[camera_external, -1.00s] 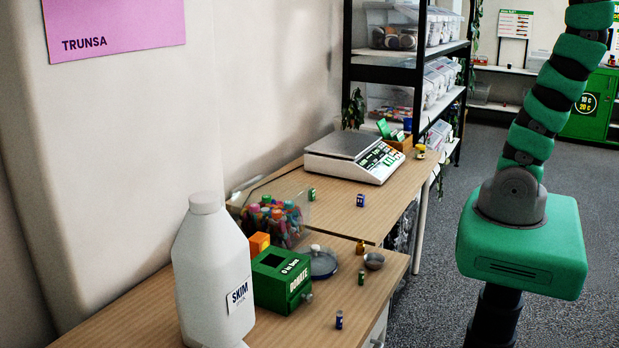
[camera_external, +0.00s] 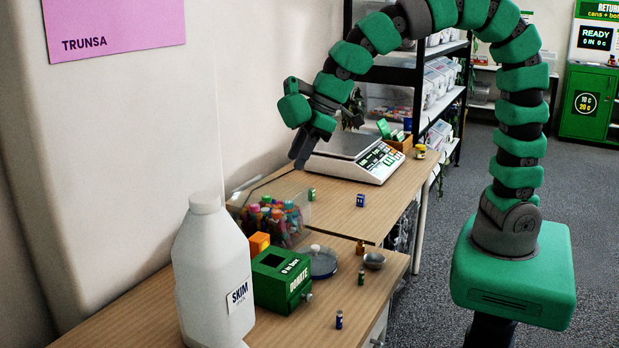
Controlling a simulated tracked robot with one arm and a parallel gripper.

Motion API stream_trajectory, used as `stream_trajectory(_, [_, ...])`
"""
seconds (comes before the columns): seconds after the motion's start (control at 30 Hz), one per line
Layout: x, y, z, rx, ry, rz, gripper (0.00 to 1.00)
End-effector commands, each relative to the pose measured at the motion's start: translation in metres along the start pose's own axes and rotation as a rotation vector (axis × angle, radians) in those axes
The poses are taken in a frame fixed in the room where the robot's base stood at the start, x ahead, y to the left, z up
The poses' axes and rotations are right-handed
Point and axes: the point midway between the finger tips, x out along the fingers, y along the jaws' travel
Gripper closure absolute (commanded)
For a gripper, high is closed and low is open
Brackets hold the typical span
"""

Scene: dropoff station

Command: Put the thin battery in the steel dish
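The small steel dish (camera_external: 374,260) sits near the right edge of the front table. Several small battery-like cylinders stand around: a blue one (camera_external: 339,320) near the front edge, a dark green one (camera_external: 361,279) just below the dish, a brass-coloured one (camera_external: 360,248) above it, a blue one (camera_external: 361,200) and a green one (camera_external: 312,194) farther back. I cannot tell which is the thin battery. My gripper (camera_external: 300,160) points down, appearing above the clear bin and beside the scale, well up and left of the dish. Its fingers are too small and dark to tell open or shut.
A scale (camera_external: 350,155) stands at the back.

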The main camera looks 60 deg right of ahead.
Motion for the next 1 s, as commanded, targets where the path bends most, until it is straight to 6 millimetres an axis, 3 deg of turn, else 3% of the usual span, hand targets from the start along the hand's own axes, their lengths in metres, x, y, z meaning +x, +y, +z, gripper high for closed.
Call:
stream_trajectory(0.03, [0.038, -0.031, 0.019, -0.069, -0.071, -0.039, 0.62])
stream_trajectory(0.1, [0.071, -0.065, 0.042, -0.153, -0.153, -0.082, 0.62])
stream_trajectory(0.2, [0.108, -0.106, 0.075, -0.262, -0.258, -0.132, 0.62])
stream_trajectory(0.33, [0.136, -0.14, 0.109, -0.365, -0.356, -0.175, 0.62])
stream_trajectory(0.47, [0.147, -0.155, 0.126, -0.415, -0.402, -0.193, 0.62])
stream_trajectory(0.67, [0.158, -0.158, 0.133, -0.424, -0.412, -0.196, 0.62])
stream_trajectory(1.0, [0.21, -0.163, 0.158, -0.423, -0.412, -0.196, 0.62])
